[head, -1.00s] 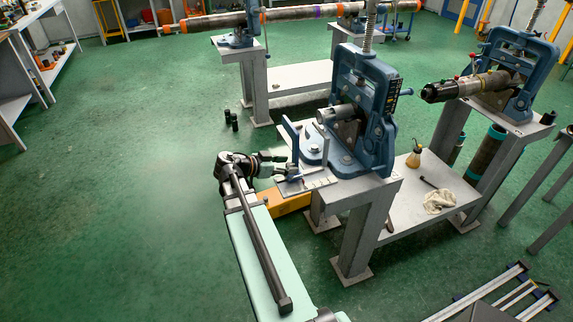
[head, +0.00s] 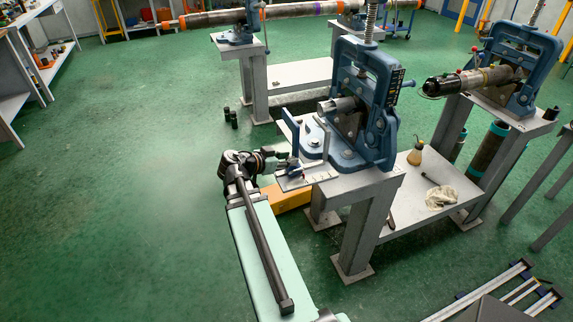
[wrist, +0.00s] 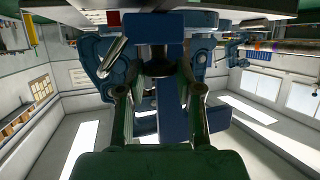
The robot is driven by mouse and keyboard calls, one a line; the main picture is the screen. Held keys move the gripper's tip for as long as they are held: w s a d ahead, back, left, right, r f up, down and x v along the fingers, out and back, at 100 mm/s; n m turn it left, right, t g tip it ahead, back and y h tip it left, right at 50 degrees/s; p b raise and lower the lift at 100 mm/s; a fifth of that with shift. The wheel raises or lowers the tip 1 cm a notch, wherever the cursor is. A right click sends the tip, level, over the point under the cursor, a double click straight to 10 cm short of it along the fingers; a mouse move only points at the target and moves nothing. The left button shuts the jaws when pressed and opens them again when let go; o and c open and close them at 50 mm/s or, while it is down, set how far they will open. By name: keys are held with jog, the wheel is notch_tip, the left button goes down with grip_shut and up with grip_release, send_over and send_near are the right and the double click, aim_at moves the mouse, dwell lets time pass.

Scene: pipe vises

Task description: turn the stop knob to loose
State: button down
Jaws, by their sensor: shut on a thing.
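The stop is a blue block with a dark round knob under my fingertips. In the wrist view the knob (wrist: 154,62) sits between the two fingers of my gripper (wrist: 156,72), and the blue block (wrist: 153,30) is just beyond it. My gripper is shut on the knob. In the head view my gripper (head: 284,163) reaches the left edge of the flat scale plate (head: 308,178) at the near vise. The knob is hidden there by the fingers, and its turn position cannot be read.
The blue pipe vise (head: 372,95) stands on its grey bench (head: 365,190), with a short grey pipe (head: 338,104) in it. A blue upright plate (head: 291,132) rises close beside my gripper. A yellow box (head: 290,198) is below.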

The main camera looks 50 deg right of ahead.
aim_at(295, 134)
jog(key=shift+s+n+t+b, duration=0.1)
jog(key=shift+n+t+b, duration=0.3)
jog(key=shift+n+t, duration=0.15)
jog(key=c, duration=0.8)
grip_release()
jog(key=shift+r, duration=5)
